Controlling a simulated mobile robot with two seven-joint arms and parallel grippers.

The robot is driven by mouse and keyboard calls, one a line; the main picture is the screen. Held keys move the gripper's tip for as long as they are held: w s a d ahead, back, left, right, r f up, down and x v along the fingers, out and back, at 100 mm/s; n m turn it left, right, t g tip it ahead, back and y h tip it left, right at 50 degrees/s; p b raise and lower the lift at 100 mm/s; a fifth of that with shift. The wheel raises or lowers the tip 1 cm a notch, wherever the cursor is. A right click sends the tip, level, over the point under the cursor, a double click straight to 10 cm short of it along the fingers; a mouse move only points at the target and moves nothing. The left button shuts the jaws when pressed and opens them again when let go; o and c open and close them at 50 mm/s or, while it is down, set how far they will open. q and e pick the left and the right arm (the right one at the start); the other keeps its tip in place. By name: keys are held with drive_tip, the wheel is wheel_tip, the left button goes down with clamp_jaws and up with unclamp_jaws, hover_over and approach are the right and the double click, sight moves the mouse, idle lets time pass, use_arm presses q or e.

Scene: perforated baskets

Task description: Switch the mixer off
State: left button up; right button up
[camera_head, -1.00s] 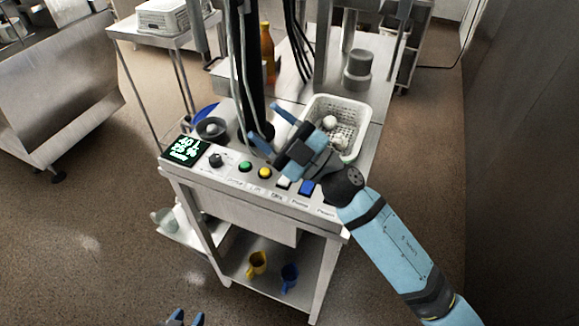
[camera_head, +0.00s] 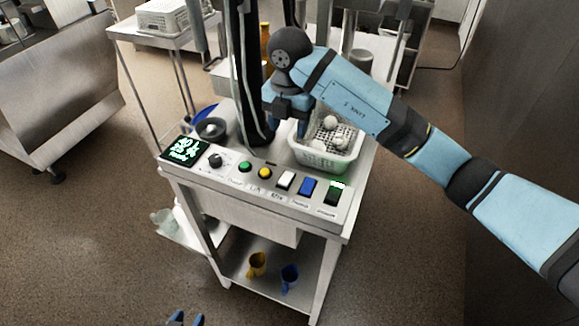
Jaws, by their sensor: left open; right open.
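The control panel (camera_head: 210,174) runs along the front edge of the metal table. From left to right it carries a lit display (camera_head: 182,150), a black knob (camera_head: 215,160), a green button (camera_head: 245,166), a yellow button (camera_head: 265,173), a white switch (camera_head: 285,180), a blue switch (camera_head: 307,186) and a dark switch with a green glow (camera_head: 336,194). Labels below them are too small to read surely, so I cannot tell which control is the mixer's. My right gripper (camera_head: 286,122) is open, pointing down behind the panel, apart from the controls. My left gripper (camera_head: 186,318) is open at the bottom edge, mostly out of view.
A white perforated basket (camera_head: 325,160) with pale round items stands behind the panel, close to my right gripper. A dark bowl (camera_head: 211,129) sits at the left. Yellow (camera_head: 256,264) and blue (camera_head: 289,277) mugs stand on the lower shelf.

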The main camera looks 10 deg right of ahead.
sight(289, 172)
wheel_tip(289, 172, down, 14)
drive_tip(key=shift+r+p, duration=0.1)
drive_tip(key=shift+p, duration=0.5)
drive_tip(key=c, duration=0.9)
drive_tip(key=t+b, duration=0.1)
drive_tip(key=t+h+b, duration=0.1)
drive_tip(key=shift+s+a+r+t+h, duration=0.1)
drive_tip(key=shift+s+r+t+h, duration=0.1)
drive_tip(key=shift+t+h, duration=0.15)
drive_tip(key=shift+r, duration=0.15)
drive_tip(key=o, duration=0.9)
drive_tip(key=shift+s, duration=0.1)
